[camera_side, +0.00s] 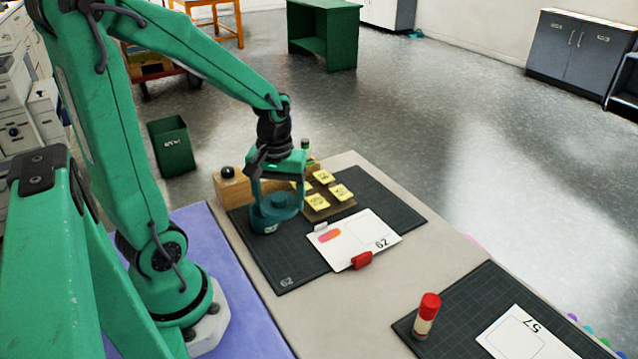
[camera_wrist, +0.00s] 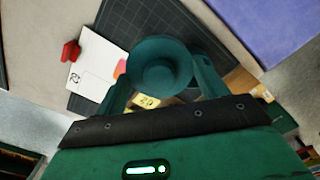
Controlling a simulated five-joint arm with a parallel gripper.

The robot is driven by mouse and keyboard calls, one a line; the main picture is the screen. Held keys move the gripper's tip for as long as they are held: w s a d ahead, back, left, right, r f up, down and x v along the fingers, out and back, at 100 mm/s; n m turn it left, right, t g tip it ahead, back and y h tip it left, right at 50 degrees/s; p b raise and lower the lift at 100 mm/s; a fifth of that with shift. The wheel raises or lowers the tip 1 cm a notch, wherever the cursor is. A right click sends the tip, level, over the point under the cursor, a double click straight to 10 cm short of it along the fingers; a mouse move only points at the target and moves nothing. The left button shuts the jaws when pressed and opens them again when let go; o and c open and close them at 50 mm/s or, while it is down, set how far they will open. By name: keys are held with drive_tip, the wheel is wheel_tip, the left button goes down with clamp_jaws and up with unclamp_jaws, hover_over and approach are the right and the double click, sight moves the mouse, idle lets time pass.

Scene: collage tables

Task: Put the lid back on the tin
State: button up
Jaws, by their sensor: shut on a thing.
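A teal round tin (camera_side: 266,226) with a pale label on its side stands on the dark cutting mat, near the mat's left edge. My gripper (camera_side: 278,203) points down over it, one finger on each side, and is shut on a teal round lid (camera_side: 276,206) at the tin's top. In the wrist view the round teal shape (camera_wrist: 160,72) lies between the fingers, with rings one inside another. Lid and tin share one colour and overlap, so I cannot tell whether the lid sits flush or slightly above the rim.
A white card (camera_side: 352,238) with a red clip (camera_side: 361,261) lies right of the tin. Behind are a brown board with yellow notes (camera_side: 341,192) and a wooden block (camera_side: 231,189). A glue stick (camera_side: 426,316) stands on a second mat. Bare tabletop lies between the mats.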

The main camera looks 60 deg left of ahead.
drive_tip(key=a+r+n, duration=0.1)
drive_tip(key=a+n, duration=0.1)
drive_tip(key=a, duration=0.6)
drive_tip(key=shift+s+n, duration=0.3)
drive_tip(key=shift+n, duration=0.1)
drive_tip(key=shift+f, duration=0.1)
drive_tip(key=shift+f, duration=3)
drive_tip(key=shift+f, duration=0.2)
drive_tip(key=o, duration=1)
drive_tip(key=shift+o, duration=0.5)
drive_tip(key=shift+r, duration=0.15)
